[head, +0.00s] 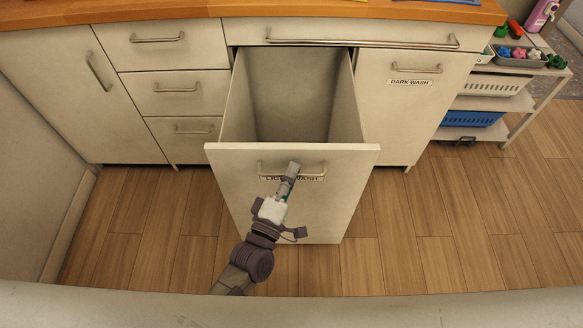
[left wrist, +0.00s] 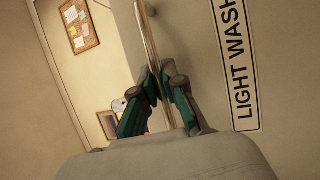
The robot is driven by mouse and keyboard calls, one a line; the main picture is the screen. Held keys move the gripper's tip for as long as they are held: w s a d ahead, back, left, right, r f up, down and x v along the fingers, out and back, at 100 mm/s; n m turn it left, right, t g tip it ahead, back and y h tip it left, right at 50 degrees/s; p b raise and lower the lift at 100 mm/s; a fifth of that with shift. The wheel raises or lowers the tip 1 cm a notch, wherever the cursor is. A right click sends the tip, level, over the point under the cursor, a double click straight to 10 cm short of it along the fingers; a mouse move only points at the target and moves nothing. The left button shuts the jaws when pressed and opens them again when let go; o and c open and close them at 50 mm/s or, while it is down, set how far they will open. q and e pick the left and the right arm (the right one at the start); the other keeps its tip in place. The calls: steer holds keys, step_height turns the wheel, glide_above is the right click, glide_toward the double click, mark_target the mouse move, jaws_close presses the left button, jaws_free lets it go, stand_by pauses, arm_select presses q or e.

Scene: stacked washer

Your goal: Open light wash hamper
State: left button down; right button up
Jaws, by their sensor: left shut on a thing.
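The light wash hamper (head: 230,195) is a cream pull-out bin, drawn well out from the cabinet. Its inside shows empty from above. Its front has a metal bar handle (head: 310,164) and a "LIGHT WASH" label (head: 313,179), partly covered by my gripper. My left gripper (head: 292,168) is at the handle, shut on it. In the left wrist view, the green and grey fingers (left wrist: 160,90) close around the handle bar (left wrist: 151,40), beside the label (left wrist: 238,70). My right gripper is in neither view.
The closed dark wash front (head: 390,120) is to the right of the hamper. Closed drawers (head: 175,90) are to its left, under a wooden countertop (head: 300,8). A shelf with baskets (head: 475,118) stands at the right. Wooden floor is clear on both sides of the hamper.

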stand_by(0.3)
arm_select(q)
steer(key=c, duration=1.2)
jaws_free()
steer(key=v, duration=1.2)
steer(key=shift+f, duration=0.15)
